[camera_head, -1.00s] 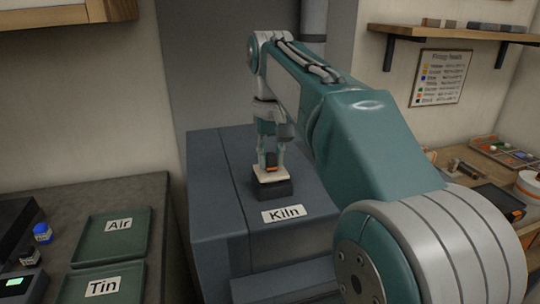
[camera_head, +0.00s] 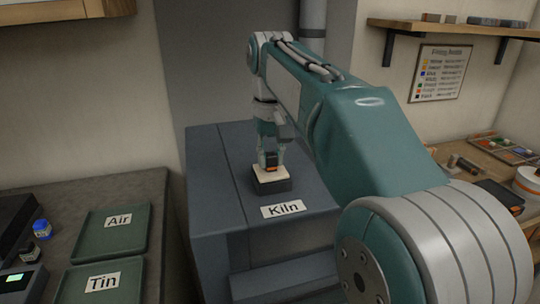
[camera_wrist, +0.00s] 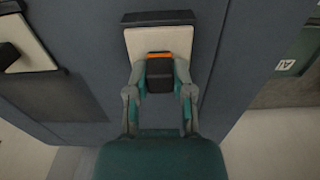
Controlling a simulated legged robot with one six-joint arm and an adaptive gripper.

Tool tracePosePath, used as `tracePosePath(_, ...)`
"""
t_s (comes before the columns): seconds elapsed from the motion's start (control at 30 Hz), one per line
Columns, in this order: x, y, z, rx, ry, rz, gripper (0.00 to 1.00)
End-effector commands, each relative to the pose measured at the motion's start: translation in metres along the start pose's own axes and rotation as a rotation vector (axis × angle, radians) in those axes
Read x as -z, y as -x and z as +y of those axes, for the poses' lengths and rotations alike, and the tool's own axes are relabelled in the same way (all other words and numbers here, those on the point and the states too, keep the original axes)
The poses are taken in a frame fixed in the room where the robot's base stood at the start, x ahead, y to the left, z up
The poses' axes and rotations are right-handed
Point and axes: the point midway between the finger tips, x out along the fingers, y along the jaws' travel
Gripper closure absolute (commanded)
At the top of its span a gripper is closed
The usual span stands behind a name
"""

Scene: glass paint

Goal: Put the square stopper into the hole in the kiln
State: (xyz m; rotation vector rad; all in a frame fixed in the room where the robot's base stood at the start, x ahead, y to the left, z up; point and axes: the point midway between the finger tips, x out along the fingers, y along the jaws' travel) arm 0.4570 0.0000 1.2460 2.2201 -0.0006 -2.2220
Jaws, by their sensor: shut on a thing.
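The square stopper has a cream plate (camera_head: 258,178), a black knob with an orange band, and a dark square part below. It also shows in the wrist view (camera_wrist: 185,42). My gripper (camera_head: 271,160) is shut on its knob, which sits between both fingers in the wrist view (camera_wrist: 160,75). The stopper is level, low over the top of the blue-grey kiln (camera_head: 235,200), behind the "Kiln" label. Some of the dark part shows above the kiln top. The hole is not visible, and I cannot tell how far the dark part is in it.
A second cream plate (camera_wrist: 35,52) with a black knob is at the left of the wrist view; my arm likely hides it in the head view. Green trays marked Air (camera_head: 112,238) and Tin (camera_head: 100,283) lie on the left counter. A shelf (camera_head: 440,32) hangs at right.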

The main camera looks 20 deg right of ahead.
Motion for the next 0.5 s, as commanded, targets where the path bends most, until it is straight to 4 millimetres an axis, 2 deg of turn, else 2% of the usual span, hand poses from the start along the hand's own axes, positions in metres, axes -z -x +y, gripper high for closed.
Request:
tracePosePath(0.17,0.0000,0.0003,0.0000,0.000,0.000,0.001,1.00)
tracePosePath(0.2,0.0000,0.0004,0.0000,0.000,0.000,0.001,0.65)
tracePosePath(0.27,0.0000,0.0004,0.0000,0.000,0.000,0.001,0.39)
tracePosePath(0.3,0.0000,0.0004,0.0000,0.000,0.000,0.001,0.30)
tracePosePath(0.5,0.0000,0.0003,-0.0001,0.000,0.000,0.001,0.30)
